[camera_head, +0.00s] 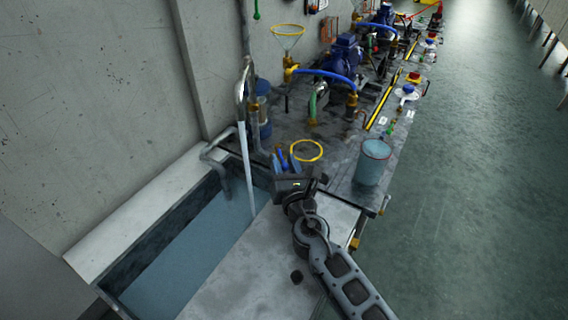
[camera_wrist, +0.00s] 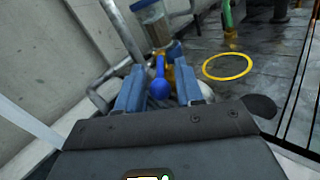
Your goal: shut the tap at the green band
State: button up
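My gripper (camera_head: 287,161) is over the near end of the bench, beside the trough. In the wrist view its two blue fingers (camera_wrist: 158,92) are apart, with a blue tap lever (camera_wrist: 160,78) between them and a gap on each side. Brass-coloured metal (camera_wrist: 185,80) shows behind the lever; the tap's body is mostly hidden by my gripper. A green hose or band (camera_head: 313,103) stands on a brass fitting farther along the bench; its green part also shows in the wrist view (camera_wrist: 227,14). I cannot make out a green band at the blue lever.
A pale stream (camera_head: 246,165) falls from a bent grey pipe (camera_head: 241,88) into the water-filled trough (camera_head: 190,258). A yellow ring (camera_head: 307,151) lies on the bench right of my gripper. A light blue bucket (camera_head: 372,163) stands near the bench edge. Blue pumps (camera_head: 343,62) stand farther back.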

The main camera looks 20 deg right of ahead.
jog(key=shift+c, duration=0.2)
grip_shut()
